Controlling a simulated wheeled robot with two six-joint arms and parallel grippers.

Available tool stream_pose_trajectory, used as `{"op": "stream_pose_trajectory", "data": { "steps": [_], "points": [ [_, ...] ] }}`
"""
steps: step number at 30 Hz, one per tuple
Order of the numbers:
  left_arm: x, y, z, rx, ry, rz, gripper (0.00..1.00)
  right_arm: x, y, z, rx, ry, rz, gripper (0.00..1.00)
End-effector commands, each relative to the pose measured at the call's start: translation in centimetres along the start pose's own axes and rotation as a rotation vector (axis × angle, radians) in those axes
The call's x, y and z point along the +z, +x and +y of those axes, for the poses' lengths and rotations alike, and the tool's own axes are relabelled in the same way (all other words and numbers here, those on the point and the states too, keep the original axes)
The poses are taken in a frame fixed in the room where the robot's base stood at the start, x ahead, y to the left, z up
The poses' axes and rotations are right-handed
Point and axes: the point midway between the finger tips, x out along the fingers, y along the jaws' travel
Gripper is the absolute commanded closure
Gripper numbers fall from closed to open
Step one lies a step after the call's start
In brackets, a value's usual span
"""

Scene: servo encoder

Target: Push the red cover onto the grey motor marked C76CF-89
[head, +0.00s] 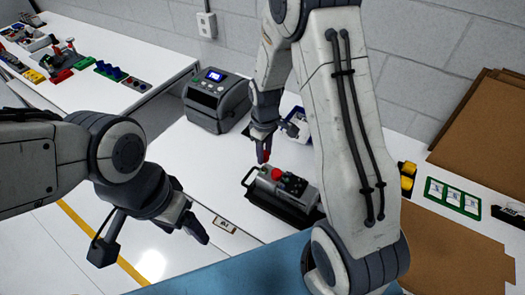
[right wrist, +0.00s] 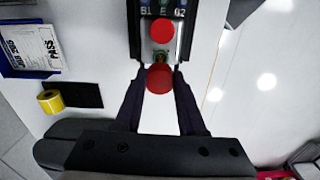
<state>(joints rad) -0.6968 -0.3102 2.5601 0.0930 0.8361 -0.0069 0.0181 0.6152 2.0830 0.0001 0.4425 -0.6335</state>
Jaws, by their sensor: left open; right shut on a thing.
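My right gripper (head: 264,150) is shut on the red cover (head: 265,157), above the left end of a grey block-shaped unit (head: 283,180) in a black handled holder. In the right wrist view the red cover (right wrist: 159,80) sits between the two fingertips (right wrist: 160,72). A round red part (right wrist: 162,30) shows on top of the unit. The marking C76CF-89 cannot be read. My left gripper (head: 195,228) is open and empty, over the front left.
A grey label printer (head: 217,100) stands behind on the white table. A blue bin (head: 297,123) is partly hidden by my right arm. Yellow (head: 407,180) and green-framed (head: 453,197) items lie right. In the wrist view, a yellow roll (right wrist: 50,101) lies left.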

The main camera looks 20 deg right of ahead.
Motion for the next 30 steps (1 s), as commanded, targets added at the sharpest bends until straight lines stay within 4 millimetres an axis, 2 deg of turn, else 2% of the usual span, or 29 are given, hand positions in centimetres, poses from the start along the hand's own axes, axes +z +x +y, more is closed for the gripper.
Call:
{"op": "stream_pose_trajectory", "data": {
  "steps": [3, 15, 30],
  "points": [
    [0.1, 1.2, -0.1, 0.0, 0.001, 0.0, 0.26, 0.0, 1.4, 0.0, 0.0, 0.0, -0.001, 1.0],
    [0.2, 3.5, -0.2, 0.0, 0.0, 0.0, 0.26, -0.1, 4.3, -0.1, 0.0, -0.002, -0.001, 1.0],
    [0.2, 3.8, -0.3, 0.0, -0.001, 0.0, 0.26, -0.2, 4.8, -0.2, 0.0, -0.003, 0.0, 1.0]
  ]
}}
